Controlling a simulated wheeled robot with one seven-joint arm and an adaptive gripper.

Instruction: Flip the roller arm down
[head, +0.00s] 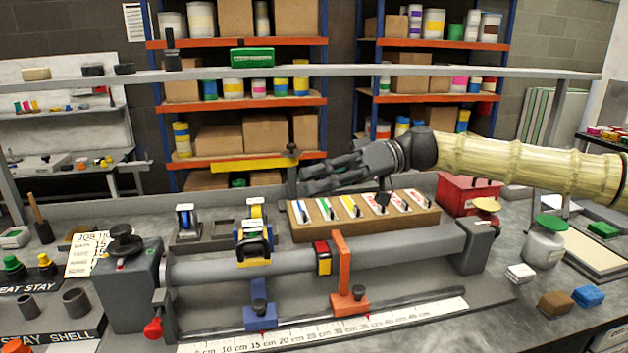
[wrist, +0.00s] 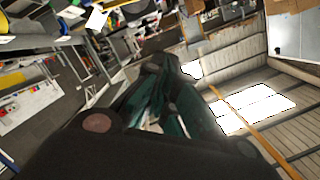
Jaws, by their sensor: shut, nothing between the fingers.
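A grey tube (head: 400,247) lies across the bench jig, held between a dark end block (head: 128,285) at left and another at right. A blue and yellow carriage with a dark roller (head: 254,243) sits around the tube, left of centre. An orange upright arm (head: 341,262) rises from an orange slider in front of the tube. I cannot tell for certain which part is the roller arm. My gripper (head: 312,177) is shut and empty, pointing left above and behind the tube. Its dark fingers also show in the wrist view (wrist: 165,85), aimed away from the jig.
A wooden rack of coloured cards (head: 370,218) stands behind the tube, below my gripper. A post with a yellow bar (head: 240,165) stands just left of the fingertips. A grey rail (head: 400,72) crosses above.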

